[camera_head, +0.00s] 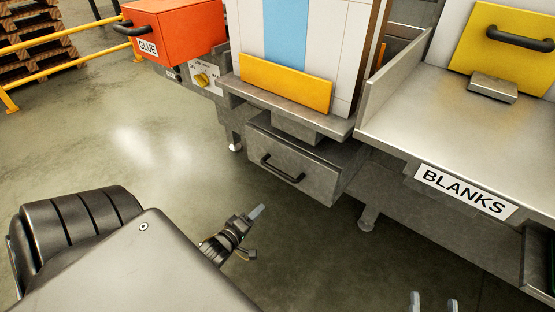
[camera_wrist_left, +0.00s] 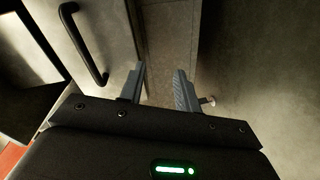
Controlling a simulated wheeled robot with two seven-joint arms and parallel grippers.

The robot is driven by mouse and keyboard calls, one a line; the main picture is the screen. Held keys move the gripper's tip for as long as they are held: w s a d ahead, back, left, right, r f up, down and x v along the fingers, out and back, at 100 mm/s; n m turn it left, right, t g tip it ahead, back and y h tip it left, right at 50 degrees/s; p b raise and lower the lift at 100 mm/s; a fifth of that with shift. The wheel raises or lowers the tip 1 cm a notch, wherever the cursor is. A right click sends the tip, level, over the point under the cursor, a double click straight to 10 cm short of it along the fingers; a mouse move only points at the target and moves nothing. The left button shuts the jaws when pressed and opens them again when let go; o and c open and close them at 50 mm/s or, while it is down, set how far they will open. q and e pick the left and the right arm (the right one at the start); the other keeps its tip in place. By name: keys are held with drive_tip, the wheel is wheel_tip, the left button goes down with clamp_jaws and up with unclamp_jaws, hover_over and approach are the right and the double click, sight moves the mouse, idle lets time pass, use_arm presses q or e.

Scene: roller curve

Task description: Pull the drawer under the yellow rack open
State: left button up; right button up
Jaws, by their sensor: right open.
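The yellow rack front (camera_head: 285,83) stands on a grey metal bench, with white and blue panels behind it. Below it is the grey drawer (camera_head: 318,172) with a black bar handle (camera_head: 282,169). My left gripper (camera_head: 257,212) is in front of and below the drawer, apart from the handle. In the left wrist view the left gripper (camera_wrist_left: 159,85) has its fingers spread with nothing held, and the handle (camera_wrist_left: 82,45) lies left of them. My right gripper (camera_head: 433,302) is open and empty at the bottom edge.
An orange GLUE box (camera_head: 180,30) with a black handle is at upper left. The BLANKS bench (camera_head: 430,110) is at right, with a yellow plate (camera_head: 500,65) bearing another black handle. Bench legs stand beside the drawer. The floor in front is clear.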

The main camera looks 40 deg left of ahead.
sight(278, 170)
use_arm(q)
wheel_tip(278, 170, up, 10)
drive_tip(key=n+t+b, duration=0.3)
drive_tip(key=t+b, duration=0.1)
drive_tip(key=shift+h, duration=0.4)
drive_tip(key=shift+d+f+b+x, duration=0.1)
drive_tip(key=shift+f+b+x, duration=0.1)
drive_tip(key=shift+x, duration=1.65)
drive_tip(key=shift+d+f+b+x, duration=0.1)
drive_tip(key=shift+b+x, duration=0.15)
drive_tip(key=shift+x, duration=1.6)
drive_tip(key=shift+f+b+x, duration=0.1)
drive_tip(key=shift+b+x, duration=0.1)
drive_tip(key=shift+x, duration=1.65)
use_arm(e)
drive_tip(key=s+d+r+t+y, duration=0.1)
drive_tip(key=s+r+t, duration=0.2)
drive_tip(key=r, duration=0.4)
drive_tip(key=s+d+r+t+y, duration=0.2)
drive_tip(key=s+r+t, duration=0.2)
drive_tip(key=r, duration=0.3)
drive_tip(key=shift+s+r, duration=0.15)
use_arm(q)
clamp_jaws()
use_arm(e)
drive_tip(key=shift+a, duration=0.1)
